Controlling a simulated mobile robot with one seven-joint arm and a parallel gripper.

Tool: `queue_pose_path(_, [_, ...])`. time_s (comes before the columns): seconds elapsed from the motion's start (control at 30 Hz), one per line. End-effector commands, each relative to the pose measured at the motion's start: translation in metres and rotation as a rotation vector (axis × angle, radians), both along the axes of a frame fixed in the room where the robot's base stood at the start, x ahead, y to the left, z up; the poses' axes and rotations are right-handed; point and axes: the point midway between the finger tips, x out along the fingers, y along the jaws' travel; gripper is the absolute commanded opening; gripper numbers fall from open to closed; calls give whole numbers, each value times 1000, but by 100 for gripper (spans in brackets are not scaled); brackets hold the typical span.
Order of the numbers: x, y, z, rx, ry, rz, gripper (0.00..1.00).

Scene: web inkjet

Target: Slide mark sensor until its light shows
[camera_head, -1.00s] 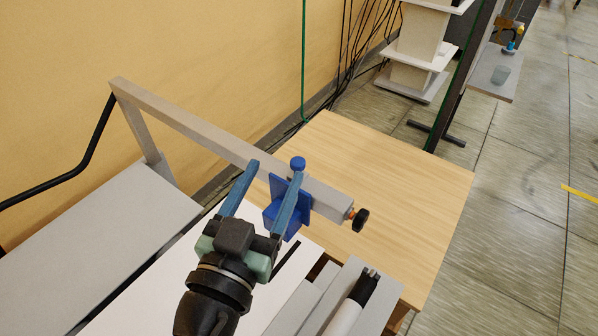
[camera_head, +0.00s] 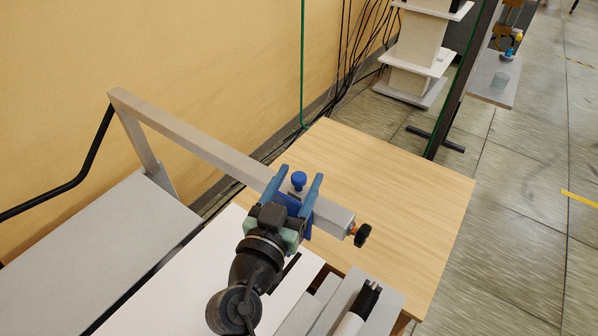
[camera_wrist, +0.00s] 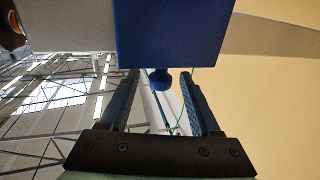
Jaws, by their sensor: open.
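The blue mark sensor (camera_head: 307,209) sits on a grey rail (camera_head: 222,154), near its right end. It has a blue knob (camera_head: 299,178) on top. No lit light shows on it. My gripper (camera_head: 299,171) is open, with one blue finger on each side of the knob in the head view. In the wrist view the sensor's blue face (camera_wrist: 175,32) fills the top middle, and the knob (camera_wrist: 160,80) lies between the fingertips of my gripper (camera_wrist: 160,74), with visible gaps. My gripper and wrist hide part of the sensor in the head view.
A black knob (camera_head: 362,235) sticks out from the rail's right end. A white sheet (camera_head: 190,285) and a roller (camera_head: 352,318) lie below the rail. A wooden table (camera_head: 400,210) stands behind, its top clear. A yellow wall (camera_head: 200,50) is at the left.

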Motion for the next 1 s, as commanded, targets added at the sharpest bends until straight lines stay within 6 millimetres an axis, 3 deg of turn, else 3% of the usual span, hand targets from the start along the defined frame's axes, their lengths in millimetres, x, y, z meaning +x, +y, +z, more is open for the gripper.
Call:
queue_pose_path(0.4, [9, -3, 0, 1, 0, 0, 64])
queue_pose_path(0.77, [8, -3, 0, 1, 0, 0, 0])
queue_pose_path(1.0, [8, -3, 0, 0, 0, 1, 0])
